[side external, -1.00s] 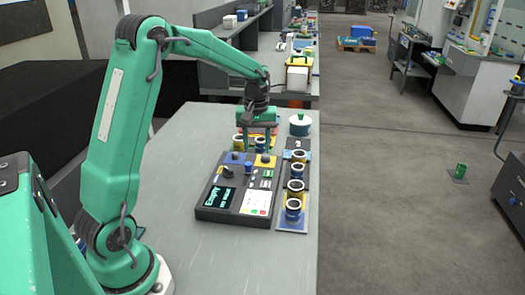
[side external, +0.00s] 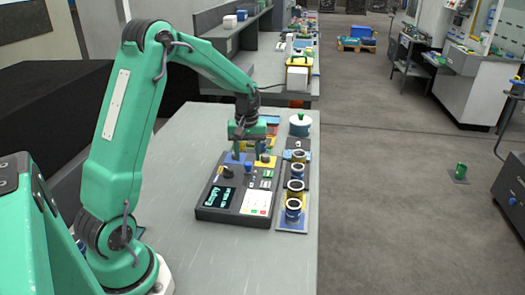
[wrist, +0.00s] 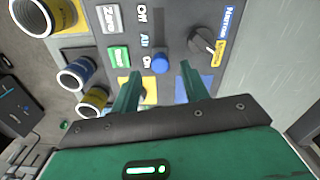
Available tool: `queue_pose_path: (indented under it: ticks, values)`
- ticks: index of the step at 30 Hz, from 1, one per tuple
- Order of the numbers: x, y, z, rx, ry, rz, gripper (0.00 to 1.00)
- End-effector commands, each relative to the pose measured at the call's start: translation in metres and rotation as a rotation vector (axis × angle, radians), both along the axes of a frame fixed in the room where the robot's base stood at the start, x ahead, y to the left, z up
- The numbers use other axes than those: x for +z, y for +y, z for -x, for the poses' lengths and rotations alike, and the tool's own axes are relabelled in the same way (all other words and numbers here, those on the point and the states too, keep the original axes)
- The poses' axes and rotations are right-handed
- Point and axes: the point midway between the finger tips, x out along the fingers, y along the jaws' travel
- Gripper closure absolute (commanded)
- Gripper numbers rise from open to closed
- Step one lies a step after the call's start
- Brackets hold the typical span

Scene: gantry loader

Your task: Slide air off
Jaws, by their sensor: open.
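The control panel (side external: 210,212) is a dark box on the grey bench. In the wrist view the Off / Air / On lettering (wrist: 145,40) runs beside a blue slide knob (wrist: 160,64), which stands level with "On". The knob also shows in the side view (side external: 248,167). My gripper (wrist: 159,73) is open and empty; its two green fingertips lie on either side of the knob's line, apart from it in the picture. In the side view my gripper (side external: 249,154) is over the panel's far edge. Its exact height above the panel is hard to tell.
A black rotary knob (wrist: 203,42) is beside the slide, with a green button (wrist: 118,57) on the other side. Blue-and-white ringed cylinders (side external: 295,185) line the panel's right. A yellow pad (side external: 265,161) is at its far edge. Bare bench (side external: 180,160) lies left.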

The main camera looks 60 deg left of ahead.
Motion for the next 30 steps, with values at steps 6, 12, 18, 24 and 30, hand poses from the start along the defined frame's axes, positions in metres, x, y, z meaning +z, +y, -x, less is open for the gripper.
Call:
queue_pose_path:
  ticks: [6,12,18,24,30]
  values:
    - [-0.021,0.0,0.0,0.0,0.002,0.001,0.55]
    - [-0.026,0.0,0.0,0.0,0.0,0.0,0.55]
    - [-0.026,0.0,0.0,0.0,0.0,0.0,0.55]
    - [-0.026,0.0,0.0,0.0,0.0,0.0,0.94]
    - [-0.025,0.0,0.0,0.0,0.0,0.0,1.0]
